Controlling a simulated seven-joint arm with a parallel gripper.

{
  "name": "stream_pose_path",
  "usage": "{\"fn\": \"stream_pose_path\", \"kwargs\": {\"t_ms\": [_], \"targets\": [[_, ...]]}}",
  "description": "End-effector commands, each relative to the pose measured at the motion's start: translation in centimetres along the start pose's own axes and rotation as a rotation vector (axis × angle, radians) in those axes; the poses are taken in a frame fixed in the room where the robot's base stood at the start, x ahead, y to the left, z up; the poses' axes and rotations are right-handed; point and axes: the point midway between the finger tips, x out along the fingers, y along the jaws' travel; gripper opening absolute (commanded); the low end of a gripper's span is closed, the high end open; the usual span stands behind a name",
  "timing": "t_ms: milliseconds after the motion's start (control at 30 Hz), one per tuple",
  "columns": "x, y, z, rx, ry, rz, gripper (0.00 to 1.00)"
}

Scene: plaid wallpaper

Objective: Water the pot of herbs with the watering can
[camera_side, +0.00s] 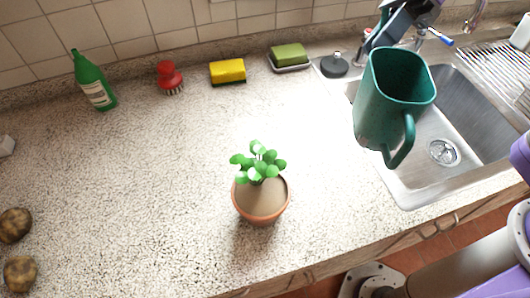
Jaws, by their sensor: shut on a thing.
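The teal watering can (385,105) is in the air above the front left part of the sink, with its open top up and its looped handle facing the camera. My gripper (388,38) is at the can's far upper side and is shut on it. The can hides part of the fingers and the exact grip. The pot of herbs (262,202), a terracotta pot with bright green round leaves, stands upright on the counter. It is to the left of the can and lower in the picture, clear of it.
The steel sink (425,195) is at the right, with a dish rack (495,65) beyond. A green bottle (93,80), red brush (169,76), yellow sponge (228,71) and green sponge (289,54) line the back. Potatoes (18,272) lie at left. The counter around the pot is clear.

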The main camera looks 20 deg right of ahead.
Motion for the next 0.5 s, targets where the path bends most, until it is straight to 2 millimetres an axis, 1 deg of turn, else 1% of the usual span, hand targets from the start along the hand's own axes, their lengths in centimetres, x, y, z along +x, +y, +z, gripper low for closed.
{"fn": "stream_pose_path", "kwargs": {"t_ms": [267,500], "targets": [[3.0,1.4,1.3,-0.018,0.016,0.017,0.00],[6.3,3.1,2.5,-0.034,0.033,0.033,0.00]]}}
